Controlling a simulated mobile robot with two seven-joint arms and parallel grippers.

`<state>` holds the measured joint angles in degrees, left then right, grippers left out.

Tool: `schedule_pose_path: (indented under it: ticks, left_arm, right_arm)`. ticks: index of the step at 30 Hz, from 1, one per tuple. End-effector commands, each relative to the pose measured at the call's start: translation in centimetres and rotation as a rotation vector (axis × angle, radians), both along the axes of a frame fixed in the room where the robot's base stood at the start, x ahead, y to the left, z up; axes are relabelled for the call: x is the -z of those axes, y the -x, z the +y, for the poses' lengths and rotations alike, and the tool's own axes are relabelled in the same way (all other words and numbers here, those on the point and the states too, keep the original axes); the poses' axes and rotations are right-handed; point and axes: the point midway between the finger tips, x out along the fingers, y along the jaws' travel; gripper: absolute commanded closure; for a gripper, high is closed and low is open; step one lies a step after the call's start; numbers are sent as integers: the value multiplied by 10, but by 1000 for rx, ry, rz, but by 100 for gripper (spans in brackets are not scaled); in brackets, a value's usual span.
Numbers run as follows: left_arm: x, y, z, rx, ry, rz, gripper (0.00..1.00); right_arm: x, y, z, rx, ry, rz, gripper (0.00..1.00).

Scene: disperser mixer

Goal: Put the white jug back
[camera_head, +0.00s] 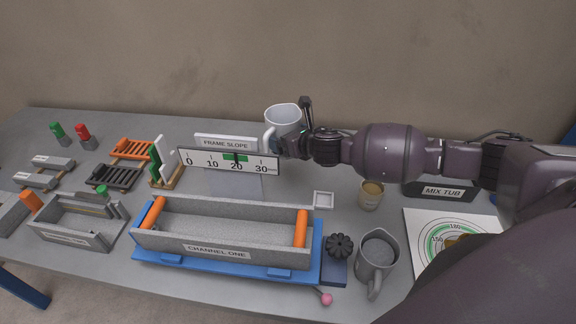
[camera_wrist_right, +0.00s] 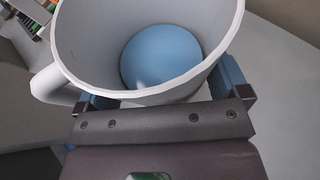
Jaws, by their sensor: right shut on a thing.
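The white jug (camera_head: 283,117) is at the back of the table in the head view, behind the frame slope sign. My right gripper (camera_head: 288,146) is shut on it. In the right wrist view the jug (camera_wrist_right: 145,98) fills the upper middle, its handle to the left, with a blue round area inside at the bottom. The right gripper's fingers (camera_wrist_right: 160,98) lie on both sides of the jug. I cannot tell whether the jug's base touches the table. My left gripper is not in view.
A grey jug (camera_head: 377,254) stands at the front beside the channel one trough (camera_head: 220,237). The frame slope scale (camera_head: 228,160) stands just in front of the white jug. A tan cup (camera_head: 370,195), a small white square tray (camera_head: 323,200) and the mix tub (camera_head: 440,190) are right of it.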

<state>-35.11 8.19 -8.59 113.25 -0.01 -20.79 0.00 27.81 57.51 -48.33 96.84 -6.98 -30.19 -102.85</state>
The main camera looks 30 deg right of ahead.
Motion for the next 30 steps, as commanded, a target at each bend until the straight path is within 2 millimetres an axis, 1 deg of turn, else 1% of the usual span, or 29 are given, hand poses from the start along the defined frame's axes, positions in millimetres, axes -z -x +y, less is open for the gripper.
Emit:
schedule_pose_path:
  ticks: [1, 3, 7, 16, 21, 24, 30]
  left_arm:
    - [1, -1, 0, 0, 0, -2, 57]
    - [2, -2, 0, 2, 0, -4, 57]
    - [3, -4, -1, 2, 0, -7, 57]
    - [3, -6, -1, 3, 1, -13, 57]
    - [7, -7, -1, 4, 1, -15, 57]
    - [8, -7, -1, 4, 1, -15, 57]
    - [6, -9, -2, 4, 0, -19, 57]
  right_arm:
    - [14, 0, 1, 1, -2, 2, 40]
    - [28, 0, 1, 1, -3, 1, 40]
    - [48, 0, 0, 1, -3, 1, 40]
    - [66, 0, 0, -1, -1, 0, 40]
    - [90, 0, 1, 1, -3, 1, 40]
    - [101, 0, 0, 2, -1, 0, 40]
    - [101, 0, 0, -1, -1, -1, 40]
